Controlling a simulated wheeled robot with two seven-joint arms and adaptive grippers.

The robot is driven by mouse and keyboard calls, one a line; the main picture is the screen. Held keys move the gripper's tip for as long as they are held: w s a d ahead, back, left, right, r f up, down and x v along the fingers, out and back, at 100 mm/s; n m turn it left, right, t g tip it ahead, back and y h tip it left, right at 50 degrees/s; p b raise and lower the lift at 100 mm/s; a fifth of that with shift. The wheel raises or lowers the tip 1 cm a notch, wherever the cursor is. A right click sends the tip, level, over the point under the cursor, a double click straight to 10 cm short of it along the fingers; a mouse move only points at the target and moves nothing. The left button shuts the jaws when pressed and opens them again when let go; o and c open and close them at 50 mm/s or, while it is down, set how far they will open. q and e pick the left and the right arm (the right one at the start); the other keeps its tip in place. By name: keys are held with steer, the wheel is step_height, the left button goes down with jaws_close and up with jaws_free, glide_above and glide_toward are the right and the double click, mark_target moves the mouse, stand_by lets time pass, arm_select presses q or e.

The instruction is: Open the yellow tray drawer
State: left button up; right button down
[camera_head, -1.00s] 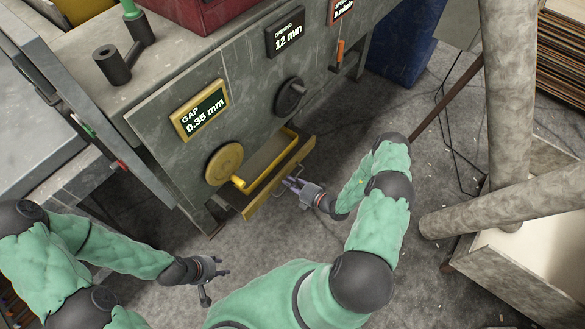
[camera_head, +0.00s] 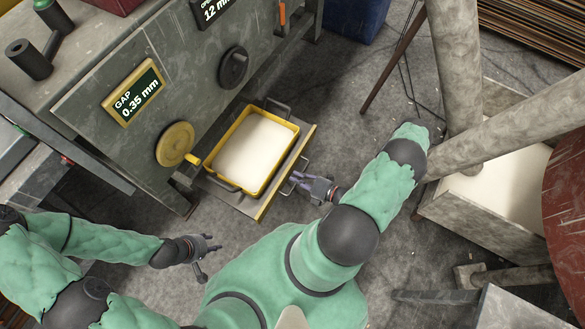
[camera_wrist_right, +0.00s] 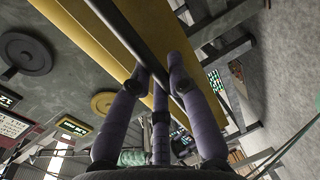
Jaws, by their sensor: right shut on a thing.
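The drawer under the grey machine is pulled out, with its yellow front panel (camera_head: 279,185) facing my right arm. A yellow-rimmed tray (camera_head: 213,163) with a pale, flat content sits in it. My right gripper (camera_head: 298,180) is shut on the drawer's dark handle bar at the front panel. In the right wrist view, the gripper's fingers (camera_wrist_right: 158,80) close around the dark handle bar (camera_wrist_right: 118,28) in front of the yellow panel (camera_wrist_right: 85,35). My left gripper (camera_head: 212,256) is open and empty over the floor, left of and apart from the drawer.
A yellow round knob (camera_head: 175,144) and a black knob (camera_head: 233,67) are on the machine front, beside a gap display (camera_head: 134,92). A pale-filled bin (camera_head: 490,200) and thick grey pipes (camera_head: 455,75) stand at right. Floor before the drawer is clear.

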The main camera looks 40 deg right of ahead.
steer(key=shift+s+d, duration=0.15)
steer(key=shift+s, duration=0.1)
steer(key=c, duration=1.2)
jaws_free()
steer(key=shift+o, duration=0.2)
steer(key=v, duration=1.2)
steer(key=shift+f, duration=0.1)
